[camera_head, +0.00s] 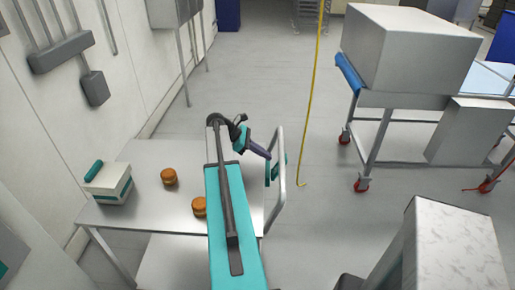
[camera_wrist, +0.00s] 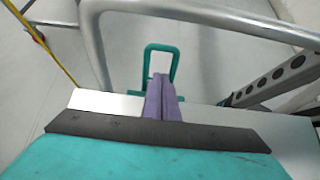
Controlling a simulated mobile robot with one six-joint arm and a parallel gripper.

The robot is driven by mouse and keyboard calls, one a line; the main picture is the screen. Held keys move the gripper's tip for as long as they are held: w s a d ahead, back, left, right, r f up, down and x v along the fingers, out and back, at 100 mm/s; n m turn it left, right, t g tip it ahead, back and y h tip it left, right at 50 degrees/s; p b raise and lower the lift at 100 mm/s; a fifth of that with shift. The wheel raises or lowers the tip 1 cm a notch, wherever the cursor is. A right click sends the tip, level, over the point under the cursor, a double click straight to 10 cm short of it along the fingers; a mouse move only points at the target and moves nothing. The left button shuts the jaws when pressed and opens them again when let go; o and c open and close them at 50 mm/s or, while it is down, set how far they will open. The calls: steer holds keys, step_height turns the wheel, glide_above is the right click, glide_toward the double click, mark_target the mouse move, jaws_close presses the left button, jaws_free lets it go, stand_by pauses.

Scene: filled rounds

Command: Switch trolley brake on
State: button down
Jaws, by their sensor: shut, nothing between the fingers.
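The trolley (camera_head: 150,216) is a grey metal table with a tubular push handle (camera_head: 282,150) at its right end. A teal loop-shaped lever (camera_head: 272,174), which looks like the brake, sits by that handle. It also shows as an upright loop in the wrist view (camera_wrist: 148,62). My gripper (camera_head: 266,154) has purple fingers and is shut and empty, close to the handle and lever. In the wrist view my fingertips (camera_wrist: 161,78) overlap the lower part of the teal loop; I cannot tell whether they touch it. My arm hides part of the trolley top.
Two brown round items (camera_head: 169,177) and a white box with a teal handle (camera_head: 108,182) stand on the trolley. A yellow cable (camera_head: 313,95) hangs to the right. A wheeled table with a big grey box (camera_head: 405,50) stands at right. Floor between is clear.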

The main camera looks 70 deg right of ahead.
mark_target(286, 156)
steer(key=shift+s+d+p, duration=0.3)
steer(key=shift+s, duration=0.4)
steer(key=shift+s+d+p, duration=0.25)
steer(key=shift+s, duration=0.5)
steer(key=shift+s+d+p, duration=0.3)
steer(key=shift+s, duration=0.4)
steer(key=shift+t, duration=0.7)
steer(key=shift+s+d+f+p, duration=0.2)
steer(key=shift+s+d+p, duration=0.05)
steer(key=shift+s, duration=0.4)
steer(key=shift+s+d+f+p, duration=0.2)
steer(key=shift+s+d, duration=0.1)
steer(key=shift+s, duration=0.4)
steer(key=shift+s+d+f+p, duration=0.2)
steer(key=shift+s+d+p, duration=0.05)
steer(key=shift+s, duration=0.4)
steer(key=shift+w, duration=0.1)
